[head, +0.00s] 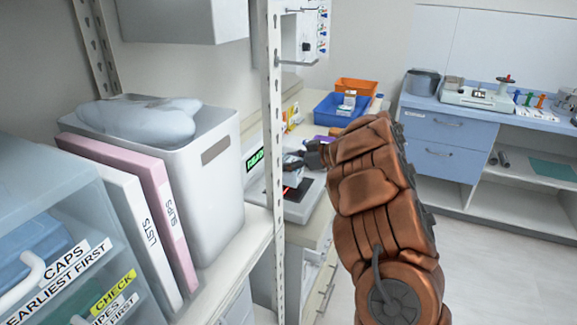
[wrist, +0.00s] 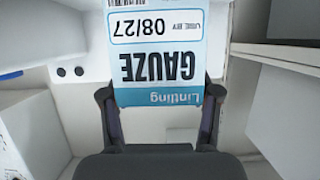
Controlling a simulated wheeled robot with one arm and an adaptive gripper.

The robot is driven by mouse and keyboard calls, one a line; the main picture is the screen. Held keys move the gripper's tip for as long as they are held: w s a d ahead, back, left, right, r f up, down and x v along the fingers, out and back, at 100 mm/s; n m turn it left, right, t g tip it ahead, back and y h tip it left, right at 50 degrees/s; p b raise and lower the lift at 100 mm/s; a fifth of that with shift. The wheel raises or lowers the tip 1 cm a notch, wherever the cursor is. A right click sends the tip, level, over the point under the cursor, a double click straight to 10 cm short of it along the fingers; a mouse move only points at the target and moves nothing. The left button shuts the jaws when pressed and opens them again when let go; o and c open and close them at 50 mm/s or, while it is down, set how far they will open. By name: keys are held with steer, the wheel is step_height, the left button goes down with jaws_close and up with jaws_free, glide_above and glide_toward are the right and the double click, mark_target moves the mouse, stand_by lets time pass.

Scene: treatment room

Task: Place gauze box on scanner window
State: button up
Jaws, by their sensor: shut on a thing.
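The gauze box (wrist: 160,68), white and light blue, fills the upper middle of the wrist view with its label upside down, reading GAUZE and 08/27. My gripper (wrist: 160,97) is shut on it, one finger at each side. In the head view my gripper (head: 303,159) is small and partly hidden by my arm. It is above a grey scanner (head: 305,207) with a green display (head: 255,159). A red glow (head: 286,188) shows on the scanner just below the gripper. I cannot tell whether the box touches the window.
A white bin (head: 212,185) and binders (head: 160,205) fill the left shelf. Open floor (head: 480,270) lies to the right.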

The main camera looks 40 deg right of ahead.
steer(key=shift+f, duration=0.85)
steer(key=shift+f, duration=0.1)
steer(key=o, duration=1.2)
steer(key=shift+s+d+r, duration=0.2)
steer(key=b+v, duration=0.1)
steer(key=v, duration=1)
steer(key=shift+s+r, duration=0.1)
steer(key=shift+s, duration=0.2)
